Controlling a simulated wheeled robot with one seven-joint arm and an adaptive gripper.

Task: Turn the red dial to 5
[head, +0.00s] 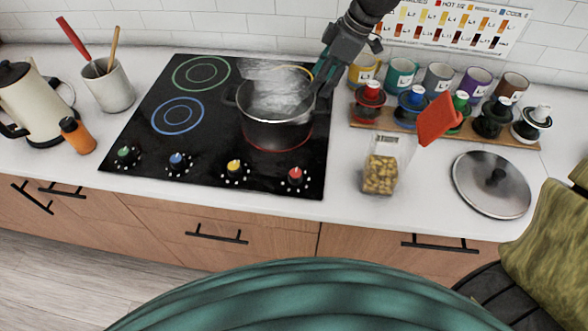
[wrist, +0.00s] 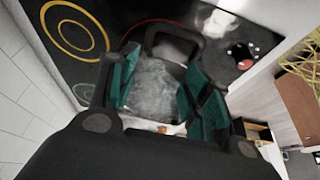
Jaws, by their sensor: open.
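The red dial (head: 295,175) sits at the right end of the dial row on the black cooktop, ringed by small white marks. Its pointer setting is too small to read. It also shows in the wrist view (wrist: 242,60) at upper right, beyond the fingers. My gripper (head: 319,88) is over the right side of the steel pot (head: 270,132), behind and above the dial and well apart from it. In the wrist view my gripper's teal finger pads (wrist: 162,88) are spread, with the pot (wrist: 160,75) seen between them. No object is held.
The pot stands on the red-ringed burner, with whitish steam over it. A pasta jar (head: 381,172) stands right of the cooktop, with a lid (head: 491,184) farther right. The green, blue and yellow dials (head: 234,166) are to the left.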

